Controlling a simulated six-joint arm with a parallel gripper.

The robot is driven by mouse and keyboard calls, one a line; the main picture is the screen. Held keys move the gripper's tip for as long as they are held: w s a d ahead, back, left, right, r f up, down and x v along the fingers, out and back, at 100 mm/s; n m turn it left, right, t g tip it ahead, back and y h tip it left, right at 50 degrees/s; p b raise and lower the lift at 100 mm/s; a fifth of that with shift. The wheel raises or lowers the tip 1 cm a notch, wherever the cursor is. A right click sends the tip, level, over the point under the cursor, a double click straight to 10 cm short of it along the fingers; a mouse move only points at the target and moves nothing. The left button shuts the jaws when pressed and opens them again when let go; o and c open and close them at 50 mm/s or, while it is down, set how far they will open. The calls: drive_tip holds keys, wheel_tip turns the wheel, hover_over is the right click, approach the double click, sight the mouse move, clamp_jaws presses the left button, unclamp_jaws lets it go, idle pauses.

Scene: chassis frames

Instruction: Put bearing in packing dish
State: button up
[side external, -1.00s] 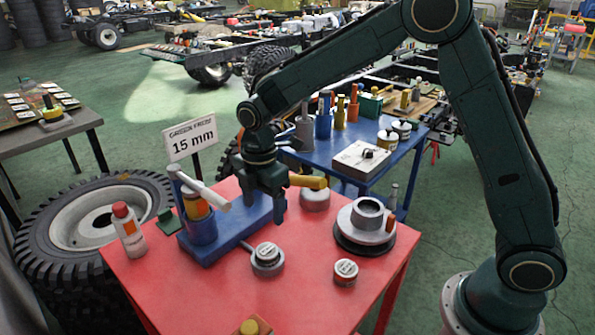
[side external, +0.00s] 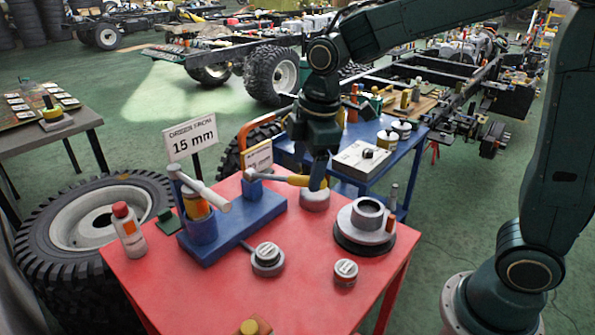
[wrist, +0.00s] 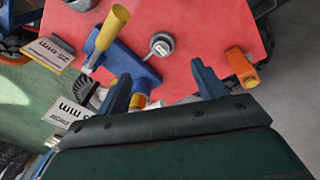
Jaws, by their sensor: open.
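A grey metal ring, which looks like the bearing (side external: 368,213), sits on a wide round metal piece with a dark base, perhaps the packing dish (side external: 352,240), at the right of the red table in the side view. I cannot be sure of either name. My gripper (side external: 318,184) points down over the table's back edge, left of the ring and apart from it. Its lower end overlaps a yellow handle in that view. In the wrist view my gripper (wrist: 162,88) has its two fingers spread, with nothing held between them. The ring is not clearly visible there.
A blue fixture (side external: 228,232) with a yellow-handled tool (side external: 305,180) stands on the red table (side external: 215,290). A grey labelled cup (side external: 267,258), a small tin (side external: 345,271) and a bottle (side external: 129,230) stand around it. The front middle is mostly clear.

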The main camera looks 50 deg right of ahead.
drive_tip(key=s+d+r+m+t, duration=0.2)
drive_tip(key=s+m, duration=0.4)
drive_tip(key=s, duration=0.3)
drive_tip(key=s+d+r+m+t, duration=0.1)
drive_tip(key=s+d+r+m, duration=0.2)
drive_tip(key=s+m, duration=0.3)
drive_tip(key=s, duration=0.4)
drive_tip(key=shift+s+d+t, duration=0.3)
drive_tip(key=shift+d+t, duration=0.05)
drive_tip(key=shift+t, duration=0.05)
